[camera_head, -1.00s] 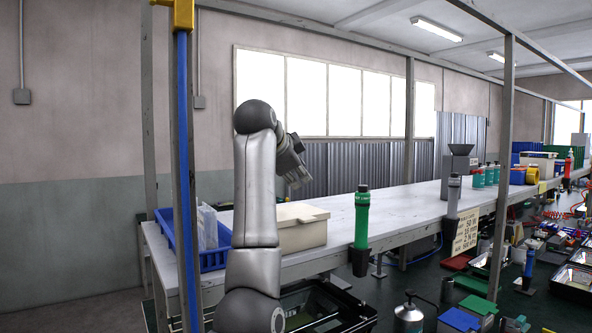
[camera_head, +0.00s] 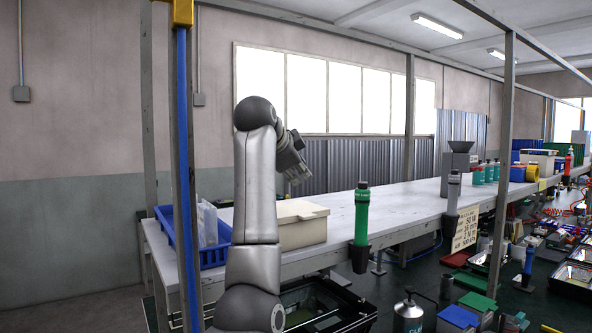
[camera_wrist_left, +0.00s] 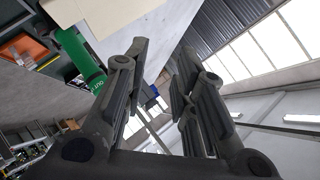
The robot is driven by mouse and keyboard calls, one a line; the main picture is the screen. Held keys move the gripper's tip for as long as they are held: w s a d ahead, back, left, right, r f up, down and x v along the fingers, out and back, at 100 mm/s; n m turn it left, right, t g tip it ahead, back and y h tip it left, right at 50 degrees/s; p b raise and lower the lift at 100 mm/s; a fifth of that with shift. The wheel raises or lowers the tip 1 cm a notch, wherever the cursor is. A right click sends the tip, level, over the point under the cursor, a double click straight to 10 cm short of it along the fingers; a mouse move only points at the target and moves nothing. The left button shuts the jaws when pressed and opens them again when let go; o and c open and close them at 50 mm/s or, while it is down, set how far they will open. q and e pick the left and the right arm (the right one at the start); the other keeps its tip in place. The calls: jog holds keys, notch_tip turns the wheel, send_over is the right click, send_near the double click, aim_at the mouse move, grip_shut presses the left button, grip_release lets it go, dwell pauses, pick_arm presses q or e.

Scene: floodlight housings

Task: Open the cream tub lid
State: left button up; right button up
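The cream tub (camera_head: 303,236) stands on the shelf near its left end, and its lid (camera_head: 300,211) lies on top, closed. My arm partly hides the tub's left side. My left gripper (camera_head: 303,178) is above the tub, apart from the lid. The left wrist view shows its two fingers (camera_wrist_left: 160,85) spread apart with nothing between them. A cream surface, likely the tub lid (camera_wrist_left: 100,14), shows at the top left of that view. My right gripper is not in view.
A blue crate (camera_head: 213,258) with clear bags stands left of the tub. A green bottle (camera_head: 361,215) in a black holder is at the shelf's front edge, right of the tub. A post with a blue strip stands in front.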

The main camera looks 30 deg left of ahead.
pick_arm(q)
jog(key=v, duration=0.7)
jog(key=shift+s, duration=0.25)
jog(key=shift+r, duration=0.1)
jog(key=shift+c, duration=0.4)
